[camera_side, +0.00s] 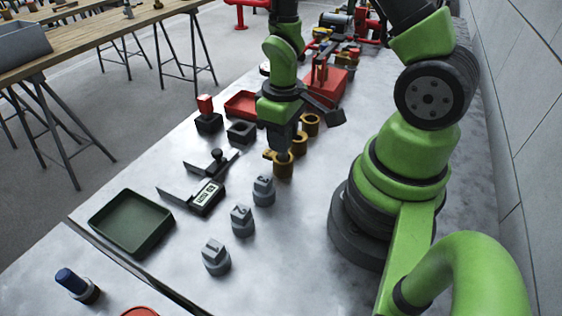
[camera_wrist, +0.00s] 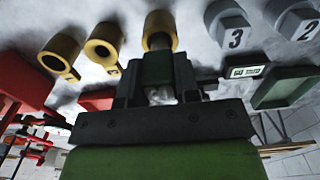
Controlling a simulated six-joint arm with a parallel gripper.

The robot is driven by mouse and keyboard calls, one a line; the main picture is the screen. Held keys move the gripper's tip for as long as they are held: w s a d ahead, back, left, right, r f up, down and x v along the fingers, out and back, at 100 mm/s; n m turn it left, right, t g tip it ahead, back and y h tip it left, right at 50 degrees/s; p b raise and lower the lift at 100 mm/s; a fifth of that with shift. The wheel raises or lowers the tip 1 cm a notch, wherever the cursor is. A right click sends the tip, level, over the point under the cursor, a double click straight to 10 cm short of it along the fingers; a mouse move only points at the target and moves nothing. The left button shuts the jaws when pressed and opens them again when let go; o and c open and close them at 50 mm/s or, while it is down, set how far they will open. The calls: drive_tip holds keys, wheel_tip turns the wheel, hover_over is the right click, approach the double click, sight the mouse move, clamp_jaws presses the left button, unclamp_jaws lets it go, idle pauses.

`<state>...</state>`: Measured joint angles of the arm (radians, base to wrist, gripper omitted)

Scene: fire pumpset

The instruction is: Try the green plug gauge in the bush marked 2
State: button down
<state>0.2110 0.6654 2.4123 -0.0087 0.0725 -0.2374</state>
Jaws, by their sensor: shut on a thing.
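My gripper (camera_side: 282,136) is shut on the green plug gauge (camera_wrist: 158,68), a dark green block between the fingers in the wrist view. The gripper points down over the nearest of three brass bushes (camera_side: 283,170), also in the wrist view (camera_wrist: 159,22). The gauge's dark lower end (camera_wrist: 161,41) overlaps that bush's mouth; I cannot tell how deep it is.
A red gauge (camera_side: 206,104) stands in a dark block beside an apparently empty block (camera_side: 241,132). A caliper (camera_side: 206,196), a green tray (camera_side: 131,224) and a blue-topped gauge (camera_side: 73,283) lie left and front. Three grey pieces (camera_side: 242,220) stand in a row.

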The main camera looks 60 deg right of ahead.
drive_tip(key=shift+r, duration=2.1)
